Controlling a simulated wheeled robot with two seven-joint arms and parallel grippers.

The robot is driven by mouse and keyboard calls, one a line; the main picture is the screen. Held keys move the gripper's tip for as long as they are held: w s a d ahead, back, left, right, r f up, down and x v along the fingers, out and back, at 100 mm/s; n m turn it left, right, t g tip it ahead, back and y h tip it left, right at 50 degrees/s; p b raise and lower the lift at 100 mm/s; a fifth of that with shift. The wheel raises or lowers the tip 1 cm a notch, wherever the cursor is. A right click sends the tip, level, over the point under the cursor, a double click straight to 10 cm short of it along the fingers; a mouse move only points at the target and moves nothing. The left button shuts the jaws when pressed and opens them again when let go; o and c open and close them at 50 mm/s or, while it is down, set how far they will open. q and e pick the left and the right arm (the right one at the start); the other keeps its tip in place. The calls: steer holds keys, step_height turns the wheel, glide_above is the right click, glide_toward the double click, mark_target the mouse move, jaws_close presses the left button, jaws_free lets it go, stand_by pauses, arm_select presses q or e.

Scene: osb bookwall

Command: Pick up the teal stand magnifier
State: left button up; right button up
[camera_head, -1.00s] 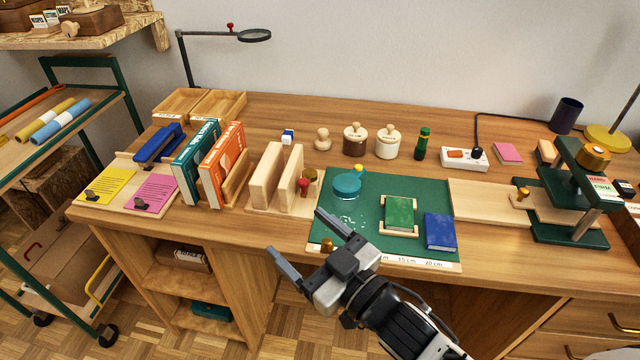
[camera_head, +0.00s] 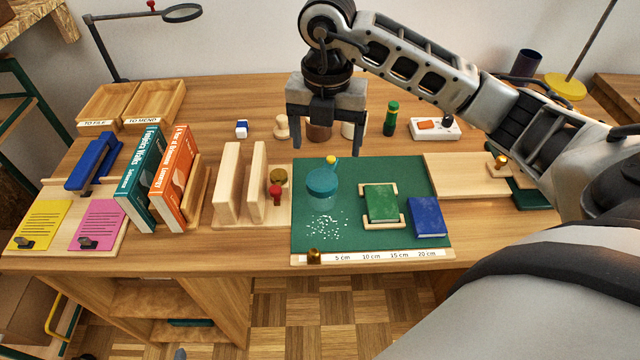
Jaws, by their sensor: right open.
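The teal stand magnifier (camera_head: 322,183) stands on the left part of the green cutting mat (camera_head: 400,236), with a round teal top and a clear lower part. A small yellow knob shows at its back edge. White specks lie on the mat just in front of it. My right gripper (camera_head: 327,148) is open and empty, pointing down above the back edge of the mat, behind and above the magnifier in the picture, and not touching it. My left gripper is not in view.
A green book (camera_head: 381,203) in a wooden cradle and a blue book (camera_head: 427,217) lie right of the magnifier. Wooden blocks (camera_head: 229,180) and a red-knobbed tool (camera_head: 275,194) stand to its left. Jars behind are partly hidden by my gripper. A brass weight (camera_head: 314,255) sits at the front.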

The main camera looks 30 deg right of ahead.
mark_target(322, 178)
step_height(322, 178, down, 8)
steer(key=f, duration=0.5)
steer(key=shift+w+a, duration=0.2)
steer(key=shift+w, duration=0.05)
steer(key=c, duration=1.3)
steer(key=shift+o, duration=0.2)
